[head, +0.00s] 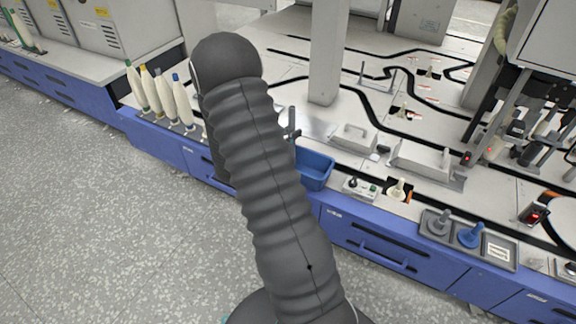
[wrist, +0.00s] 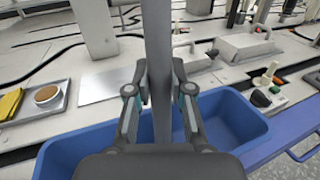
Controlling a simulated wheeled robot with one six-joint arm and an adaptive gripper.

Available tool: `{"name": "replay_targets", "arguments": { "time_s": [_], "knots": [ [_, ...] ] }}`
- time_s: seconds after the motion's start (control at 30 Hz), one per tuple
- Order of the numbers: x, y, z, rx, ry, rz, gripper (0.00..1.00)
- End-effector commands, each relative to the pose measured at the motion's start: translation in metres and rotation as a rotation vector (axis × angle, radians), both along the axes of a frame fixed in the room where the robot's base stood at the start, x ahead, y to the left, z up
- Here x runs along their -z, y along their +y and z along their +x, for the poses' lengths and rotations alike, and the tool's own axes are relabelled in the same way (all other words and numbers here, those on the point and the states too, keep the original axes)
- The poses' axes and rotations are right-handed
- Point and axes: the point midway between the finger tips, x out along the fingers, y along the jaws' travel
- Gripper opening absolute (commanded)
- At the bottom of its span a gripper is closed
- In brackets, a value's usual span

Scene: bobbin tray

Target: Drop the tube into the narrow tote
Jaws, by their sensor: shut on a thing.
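In the wrist view my gripper (wrist: 160,92) is shut on a long grey tube (wrist: 159,45). The tube stands upright between the two fingers, and its lower part runs down in front of the blue tote. The narrow blue tote (wrist: 242,108) lies below and around the fingers in the picture. Its middle is hidden by my gripper, and I cannot tell whether the tube's lower end is inside it. In the head view the tote (head: 316,166) sits at the bench's front edge, partly covered by my dark arm.
A white-topped bench with blue drawers (head: 375,248) carries the tote. White-and-coloured bobbins (head: 165,95) stand at its left. A grey tray (head: 455,243) with a grey and a blue piece is at right. A small switch box (head: 358,187) is beside the tote. A column (head: 325,50) rises behind.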

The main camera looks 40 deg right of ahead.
Motion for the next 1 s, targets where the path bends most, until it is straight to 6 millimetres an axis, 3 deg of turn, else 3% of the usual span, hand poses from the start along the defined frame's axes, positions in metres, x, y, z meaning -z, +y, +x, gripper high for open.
{"name": "replay_targets", "arguments": {
  "time_s": [0.03,0.07,0.17,0.57,1.0],
  "knots": [
    [0.0,0.0,0.0,0.0,0.0,0.0,0.0],
    [0.0,0.0,0.0,0.0,0.0,0.0,0.28],
    [0.0,0.0,0.0,0.0,0.0,0.0,0.5],
    [0.0,0.007,0.0,-0.002,0.0,0.0,0.5],
    [-0.001,0.086,-0.003,-0.005,0.0,-0.001,0.5]
  ]
}}
